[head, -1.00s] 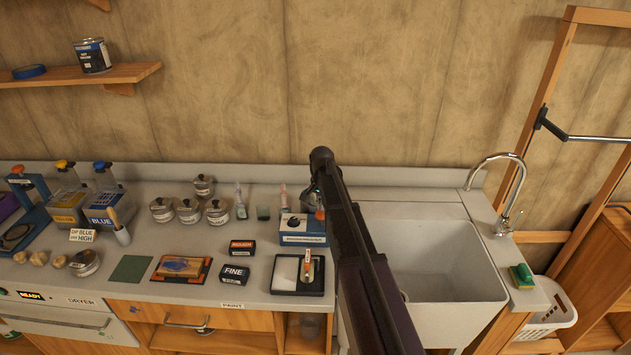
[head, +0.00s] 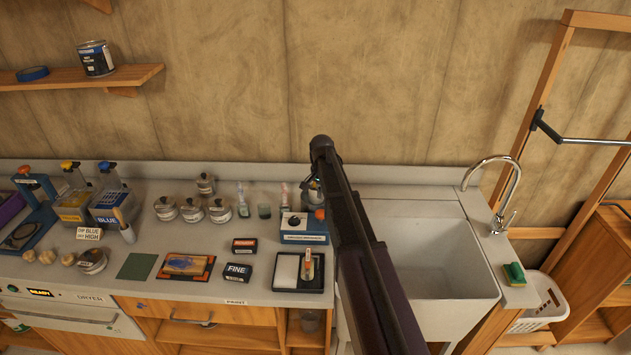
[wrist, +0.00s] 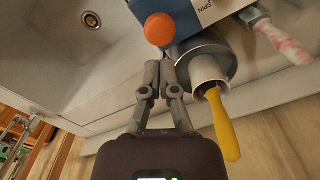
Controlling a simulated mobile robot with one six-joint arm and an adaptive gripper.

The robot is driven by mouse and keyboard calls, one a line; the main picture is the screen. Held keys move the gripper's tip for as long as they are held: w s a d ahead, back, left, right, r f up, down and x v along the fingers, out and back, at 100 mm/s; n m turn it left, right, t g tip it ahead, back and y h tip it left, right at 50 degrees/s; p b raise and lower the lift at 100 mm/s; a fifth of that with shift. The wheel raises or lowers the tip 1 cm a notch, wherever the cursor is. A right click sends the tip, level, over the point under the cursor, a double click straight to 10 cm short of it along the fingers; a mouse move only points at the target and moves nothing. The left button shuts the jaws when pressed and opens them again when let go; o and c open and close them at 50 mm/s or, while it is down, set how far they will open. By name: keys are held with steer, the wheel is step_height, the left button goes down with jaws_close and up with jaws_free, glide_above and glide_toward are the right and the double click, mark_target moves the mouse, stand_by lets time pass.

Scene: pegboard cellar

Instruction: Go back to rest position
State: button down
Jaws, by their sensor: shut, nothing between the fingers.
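My gripper (wrist: 161,72) shows in the wrist view with its two fingers close together, shut and empty. Its tips are near a blue-and-white box (wrist: 195,14) with an orange knob (wrist: 160,29). Just right of the fingers is a grey, round-flanged piece (wrist: 212,58) with a white sleeve and a yellow handle (wrist: 224,128). I cannot tell whether the fingers touch any of these. In the head view my dark arm reaches over the counter (head: 225,285) beside the sink (head: 435,265) and mostly hides the gripper. The blue-and-white box (head: 303,238) stands left of the arm.
A black-framed tray (head: 287,272) lies in front of the box. Several lidded tins (head: 193,210), small bottles and two dark boxes, including one marked FINE (head: 236,273), stand to the left. A tap (head: 505,190) rises behind the sink's right side. Air above the counter looks clear.

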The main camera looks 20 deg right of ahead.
steer(key=s+a+f+n+b, duration=0.2)
steer(key=s+a+n, duration=0.1)
steer(key=s, duration=0.6)
steer(key=s+a+f+n+b, duration=0.2)
steer(key=s+a+n, duration=0.1)
steer(key=s, duration=0.6)
steer(key=s+a+f+n+b, duration=0.2)
steer(key=s+a+n, duration=0.1)
steer(key=s, duration=0.6)
steer(key=shift+s+a+f+n, duration=0.15)
steer(key=shift+s+n, duration=0.1)
steer(key=shift+n, duration=0.05)
steer(key=c, duration=1.4)
jaws_free()
stand_by(0.6)
